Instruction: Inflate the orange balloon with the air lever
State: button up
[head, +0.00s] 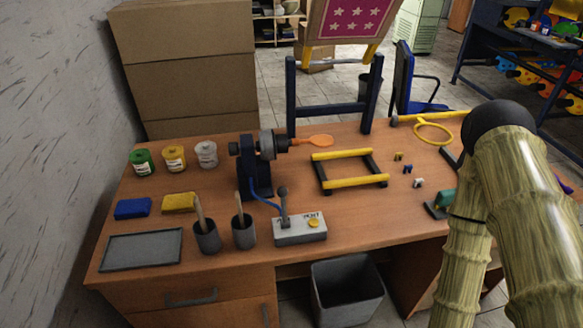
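The orange balloon (318,140) is limp, small and elongated. It sticks out to the right from the nozzle of the dark air pump (257,158) at the middle of the desk. The air lever (283,202) is a dark stick with a round knob, standing nearly upright on a light grey box (300,230) near the desk's front edge. The box has lettering and a yellow button (314,223). A blue hose (262,198) runs between pump and box. My arm shows at the right, over the desk's right end; my gripper is outside the picture.
Two dark cups (207,238) with sticks stand left of the lever box. Paint jars (174,159), a blue sponge (132,208), a yellow sponge (179,203) and a grey tray (141,250) lie further left. A yellow-barred frame (349,182) stands right of the pump. A bin (346,292) is below the desk.

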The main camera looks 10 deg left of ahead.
aim_at(282, 191)
jog(key=u, duration=3)
jog(key=i, duration=0.35)
jog(key=z, duration=2.35)
